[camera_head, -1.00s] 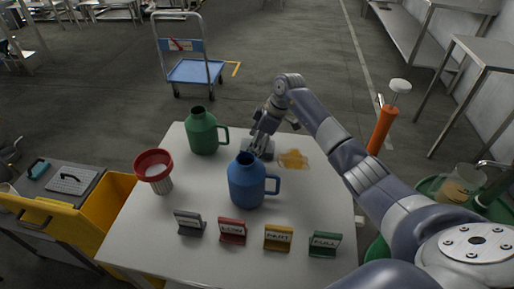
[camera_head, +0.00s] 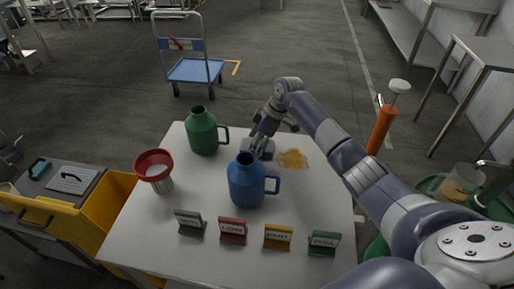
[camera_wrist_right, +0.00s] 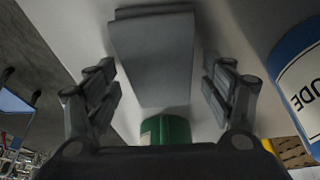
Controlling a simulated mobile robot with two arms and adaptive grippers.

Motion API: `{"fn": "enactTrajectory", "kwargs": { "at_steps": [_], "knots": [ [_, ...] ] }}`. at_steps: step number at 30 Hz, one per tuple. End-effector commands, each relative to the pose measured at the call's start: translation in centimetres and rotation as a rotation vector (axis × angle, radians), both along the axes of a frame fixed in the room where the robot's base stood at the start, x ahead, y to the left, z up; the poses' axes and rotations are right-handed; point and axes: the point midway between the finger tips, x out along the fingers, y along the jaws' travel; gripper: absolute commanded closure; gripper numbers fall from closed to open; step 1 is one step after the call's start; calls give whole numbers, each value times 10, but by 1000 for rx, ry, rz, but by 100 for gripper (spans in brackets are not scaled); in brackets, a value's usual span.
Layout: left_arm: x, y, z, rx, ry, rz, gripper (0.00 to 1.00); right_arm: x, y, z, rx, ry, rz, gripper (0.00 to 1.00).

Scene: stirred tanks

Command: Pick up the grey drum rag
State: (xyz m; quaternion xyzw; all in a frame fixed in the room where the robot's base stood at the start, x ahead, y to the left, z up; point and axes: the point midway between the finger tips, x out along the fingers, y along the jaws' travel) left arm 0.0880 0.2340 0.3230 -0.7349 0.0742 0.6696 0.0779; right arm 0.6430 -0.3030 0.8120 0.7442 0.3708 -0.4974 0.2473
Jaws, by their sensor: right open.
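The grey drum rag (camera_wrist_right: 152,60) is a folded grey cloth lying on the white table. In the head view the rag (camera_head: 266,153) shows partly behind my right gripper (camera_head: 257,143), between the green and blue jugs. In the wrist view my right gripper (camera_wrist_right: 160,82) is open, with one finger on each side of the rag. The fingers look apart from the cloth. My left gripper is not in view.
A green jug (camera_head: 202,133) stands left of the gripper and a blue jug (camera_head: 246,183) in front. An amber spill (camera_head: 292,158) lies to the right. A red funnel (camera_head: 153,165) and several small signs (camera_head: 232,231) stand on the white table (camera_head: 150,235).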

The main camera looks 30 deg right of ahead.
Motion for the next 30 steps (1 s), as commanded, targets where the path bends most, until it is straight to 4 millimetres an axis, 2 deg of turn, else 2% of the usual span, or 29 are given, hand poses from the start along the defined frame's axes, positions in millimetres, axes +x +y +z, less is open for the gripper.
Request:
{"fn": "enactTrajectory", "kwargs": {
  "at_steps": [2,8,18,22,30],
  "knots": [
    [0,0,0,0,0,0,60,0,0,0,0,0,0,25],
    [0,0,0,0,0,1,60,0,0,0,-1,1,0,68],
    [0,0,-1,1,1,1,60,-1,0,-2,-1,4,1,69],
    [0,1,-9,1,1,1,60,-1,1,0,-1,1,2,69],
    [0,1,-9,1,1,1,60,1,-1,60,-3,-4,1,69]
  ]
}}
